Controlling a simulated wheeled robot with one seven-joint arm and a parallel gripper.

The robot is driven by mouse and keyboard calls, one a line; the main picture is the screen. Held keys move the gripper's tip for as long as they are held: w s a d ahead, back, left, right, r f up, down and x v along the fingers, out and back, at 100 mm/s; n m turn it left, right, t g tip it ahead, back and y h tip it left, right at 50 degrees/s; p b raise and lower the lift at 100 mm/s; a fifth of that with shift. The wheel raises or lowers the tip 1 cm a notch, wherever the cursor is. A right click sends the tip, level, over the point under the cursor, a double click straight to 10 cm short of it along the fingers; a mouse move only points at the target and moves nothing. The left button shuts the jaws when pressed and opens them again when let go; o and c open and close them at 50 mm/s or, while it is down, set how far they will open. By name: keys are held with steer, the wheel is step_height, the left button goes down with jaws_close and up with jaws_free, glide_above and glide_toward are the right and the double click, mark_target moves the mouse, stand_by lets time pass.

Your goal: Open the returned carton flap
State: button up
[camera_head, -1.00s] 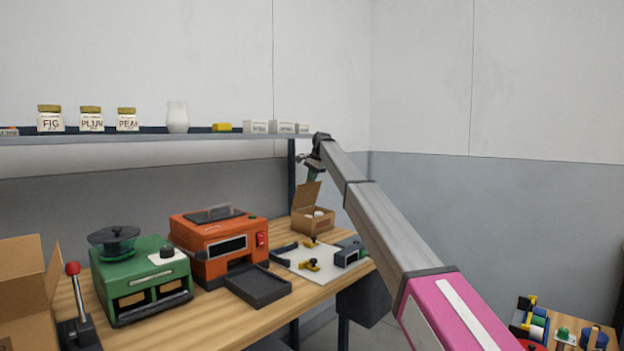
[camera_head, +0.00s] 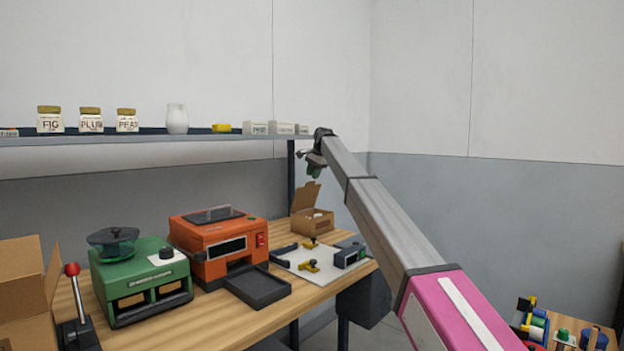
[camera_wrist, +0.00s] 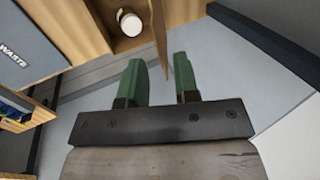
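A small brown carton (camera_head: 312,224) stands at the far right end of the workbench. Its flap (camera_head: 306,196) stands up, tilted open, and a pale round item (camera_head: 318,215) shows inside. My gripper (camera_head: 314,171) is just above the flap, with a small gap between them in the head view. In the wrist view my gripper (camera_wrist: 160,62) has its two green fingers apart. The flap (camera_wrist: 158,38) is seen edge-on ahead of the gap between them; I cannot tell whether it touches. The carton's inside holds a white round item (camera_wrist: 131,23).
A larger open carton (camera_head: 22,305) stands at the left. A green machine (camera_head: 140,278), an orange machine (camera_head: 220,245) and a white board (camera_head: 305,260) with clamps share the bench. The shelf (camera_head: 200,139) with jars is behind my gripper. Open air lies to the right.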

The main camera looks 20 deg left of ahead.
steer(key=v, duration=0.8)
steer(key=shift+r, duration=0.1)
steer(key=shift+d, duration=0.1)
steer(key=c, duration=0.4)
steer(key=shift+s+d+f, duration=0.1)
steer(key=shift+d+f, duration=0.05)
steer(key=shift+f, duration=0.15)
jaws_close()
steer(key=m+t+y, duration=0.1)
steer(key=m+y, duration=0.3)
steer(key=m, duration=0.3)
glide_toward(311, 184)
steer(key=s+d, duration=0.2)
steer(key=d, duration=0.1)
steer(key=s+d+f+m+t+y, duration=0.2)
steer(key=d+f+m+y, duration=0.3)
steer(key=m, duration=0.6)
steer(key=shift+t, duration=0.3)
steer(key=shift+w+a+f, duration=0.2)
steer(key=shift+w+a, duration=0.65)
steer(key=shift+a, duration=1)
steer(key=shift+w+a+f, duration=0.2)
steer(key=shift+w+a, duration=0.6)
steer(key=shift+a, duration=1.05)
steer(key=shift+w+a+f, duration=0.2)
steer(key=shift+w+a, duration=0.65)
steer(key=shift+a, duration=1)
